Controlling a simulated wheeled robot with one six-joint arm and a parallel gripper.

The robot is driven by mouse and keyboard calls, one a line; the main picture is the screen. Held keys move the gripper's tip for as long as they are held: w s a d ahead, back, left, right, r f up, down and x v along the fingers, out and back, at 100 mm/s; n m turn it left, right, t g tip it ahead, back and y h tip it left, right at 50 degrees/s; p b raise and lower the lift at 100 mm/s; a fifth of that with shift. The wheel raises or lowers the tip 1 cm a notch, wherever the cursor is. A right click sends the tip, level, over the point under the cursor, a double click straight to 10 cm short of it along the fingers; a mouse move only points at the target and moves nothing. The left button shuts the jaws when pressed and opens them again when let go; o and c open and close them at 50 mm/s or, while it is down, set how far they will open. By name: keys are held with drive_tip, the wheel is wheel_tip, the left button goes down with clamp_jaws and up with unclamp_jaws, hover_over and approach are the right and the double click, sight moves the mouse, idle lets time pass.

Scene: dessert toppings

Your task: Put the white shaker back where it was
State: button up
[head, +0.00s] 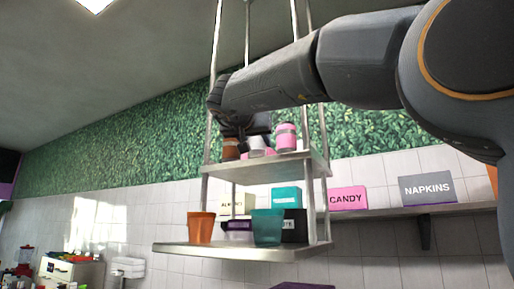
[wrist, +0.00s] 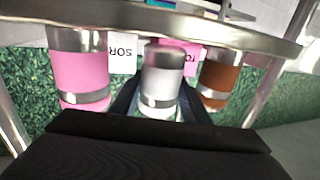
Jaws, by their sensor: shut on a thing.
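The white shaker (wrist: 162,88) is in the middle of the wrist view, which is upside down, with the shelf at the top. My gripper (wrist: 158,100) has its dark fingers on both sides of it, shut on it. The shaker is close to the upper shelf (wrist: 225,34); I cannot tell whether its base touches. In the head view my gripper (head: 245,135) is over the upper shelf (head: 270,168) and mostly hides the white shaker.
A pink shaker (wrist: 82,75) and a brown shaker (wrist: 221,82) flank the white one closely. In the head view, the pink shaker (head: 286,138) stands right of my gripper. An orange cup (head: 200,228) and a teal cup (head: 267,227) stand on the lower shelf (head: 225,251). Metal posts bound the rack.

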drive_tip(key=shift+f, duration=0.45)
drive_tip(key=shift+f, duration=0.2)
drive_tip(key=o, duration=1.1)
drive_tip(key=shift+r, duration=0.25)
drive_tip(key=b+v, duration=0.3)
drive_tip(key=v, duration=0.9)
